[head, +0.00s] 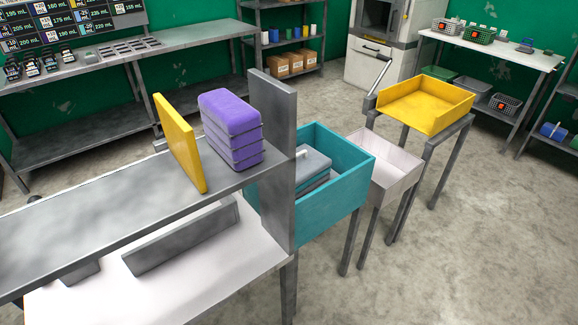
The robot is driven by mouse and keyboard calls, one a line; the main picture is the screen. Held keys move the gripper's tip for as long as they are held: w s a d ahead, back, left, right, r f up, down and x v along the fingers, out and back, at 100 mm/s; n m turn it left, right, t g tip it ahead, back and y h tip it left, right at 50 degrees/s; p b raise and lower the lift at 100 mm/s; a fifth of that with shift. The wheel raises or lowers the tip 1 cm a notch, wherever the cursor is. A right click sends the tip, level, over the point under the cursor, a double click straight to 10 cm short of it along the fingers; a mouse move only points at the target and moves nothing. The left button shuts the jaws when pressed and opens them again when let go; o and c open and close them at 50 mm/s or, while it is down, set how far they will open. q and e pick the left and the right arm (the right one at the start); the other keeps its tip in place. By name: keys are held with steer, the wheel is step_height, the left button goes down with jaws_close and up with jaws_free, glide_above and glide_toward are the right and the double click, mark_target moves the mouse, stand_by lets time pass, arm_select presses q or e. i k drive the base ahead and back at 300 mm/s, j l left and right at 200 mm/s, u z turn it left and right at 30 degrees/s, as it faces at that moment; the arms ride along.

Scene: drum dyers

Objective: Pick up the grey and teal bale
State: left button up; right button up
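A grey, slightly bluish layered stack (314,162) lies inside a teal open-topped bin (321,220), right of the grey shelf. It may be the grey and teal bale, but I cannot tell for sure. A small pale piece shows on its top. The bin's near wall and an upright grey panel hide its lower part and left side. Neither of my grippers is in view.
A purple layered bale (231,127) and a yellow upright board (180,143) stand on the grey shelf (110,200), beside the upright grey panel (277,170). A white bin (392,168) and yellow tray (427,103) stand farther right. Floor at front right is clear.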

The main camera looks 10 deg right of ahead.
mark_target(313, 168)
steer(key=z, duration=0.3)
steer(key=u, duration=0.35)
steer(key=i+l+u, duration=0.45)
steer(key=l+u, duration=0.2)
steer(key=l, duration=0.2)
steer(key=i+l+u, duration=0.2)
steer(key=l, duration=0.2)
steer(key=i+l, duration=0.1)
steer(key=l, duration=0.3)
steer(key=i+l, duration=0.1)
steer(key=l, duration=0.25)
steer(key=i+l, duration=0.1)
steer(key=l, duration=0.3)
steer(key=i+l+u, duration=0.1)
steer(key=l, duration=0.25)
steer(key=i+l, duration=0.1)
steer(key=l, duration=0.3)
